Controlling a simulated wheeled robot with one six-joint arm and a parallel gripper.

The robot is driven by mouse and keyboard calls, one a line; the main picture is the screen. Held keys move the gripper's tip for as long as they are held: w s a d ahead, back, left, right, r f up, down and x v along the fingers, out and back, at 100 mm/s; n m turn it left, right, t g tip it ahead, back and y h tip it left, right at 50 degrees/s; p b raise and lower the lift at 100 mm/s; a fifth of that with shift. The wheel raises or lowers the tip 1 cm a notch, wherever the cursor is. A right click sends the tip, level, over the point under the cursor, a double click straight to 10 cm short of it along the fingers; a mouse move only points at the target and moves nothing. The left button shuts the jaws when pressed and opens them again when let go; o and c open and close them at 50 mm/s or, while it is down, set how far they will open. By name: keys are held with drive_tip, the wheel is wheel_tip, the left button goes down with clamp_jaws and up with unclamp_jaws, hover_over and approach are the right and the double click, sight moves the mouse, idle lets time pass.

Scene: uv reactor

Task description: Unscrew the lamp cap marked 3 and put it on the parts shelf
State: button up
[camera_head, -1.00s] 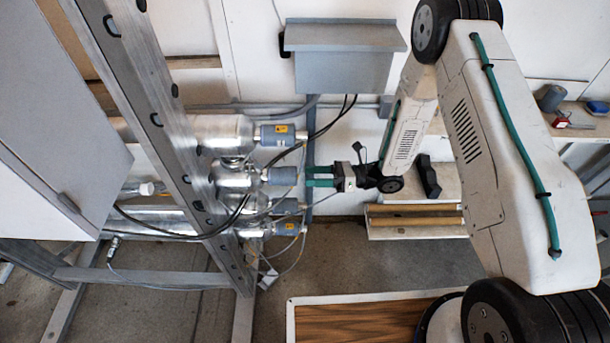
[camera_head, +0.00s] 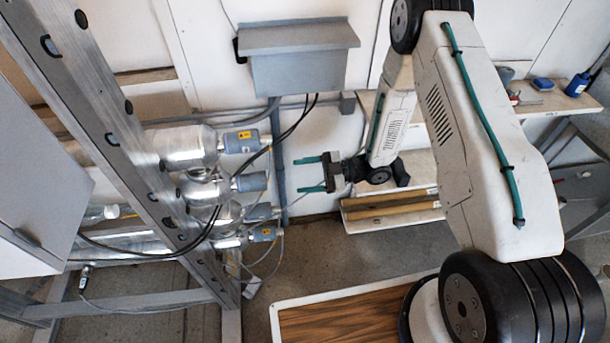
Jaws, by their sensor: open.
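Several grey-blue lamp caps sit on the right ends of shiny metal tubes. They are the top cap (camera_head: 241,140), a second cap (camera_head: 250,182), a third (camera_head: 262,211) and a bottom cap (camera_head: 263,233). Some carry yellow labels; no number is legible, so I cannot tell which is marked 3. My gripper (camera_head: 300,174) is open and empty, its two green fingers pointing left at about the second cap's height, with a visible gap to the caps. A pale shelf (camera_head: 548,104) at the upper right holds small items; I cannot tell if it is the parts shelf.
A slanted metal post (camera_head: 110,150) crosses in front of the tubes. Black cables (camera_head: 228,187) hang across them near the caps. A grey box (camera_head: 298,70) is on the wall above. A lower ledge (camera_head: 390,212) lies below my arm, and a wood-topped board (camera_head: 345,318) stands in front.

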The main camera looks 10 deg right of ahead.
sight(261, 181)
drive_tip(key=shift+w+a+m, duration=0.1)
drive_tip(key=shift+a+m, duration=0.65)
drive_tip(key=shift+a, duration=1.4)
drive_tip(key=shift+w+a+m, duration=0.1)
drive_tip(key=shift+a+m, duration=0.7)
drive_tip(key=shift+a, duration=1.4)
drive_tip(key=shift+a+m, duration=0.75)
drive_tip(key=shift+a, duration=1.4)
drive_tip(key=c, duration=1.2)
drive_tip(key=shift+o, duration=0.2)
drive_tip(key=n, duration=0.5)
drive_tip(key=shift+d, duration=0.3)
drive_tip(key=shift+d, duration=1.2)
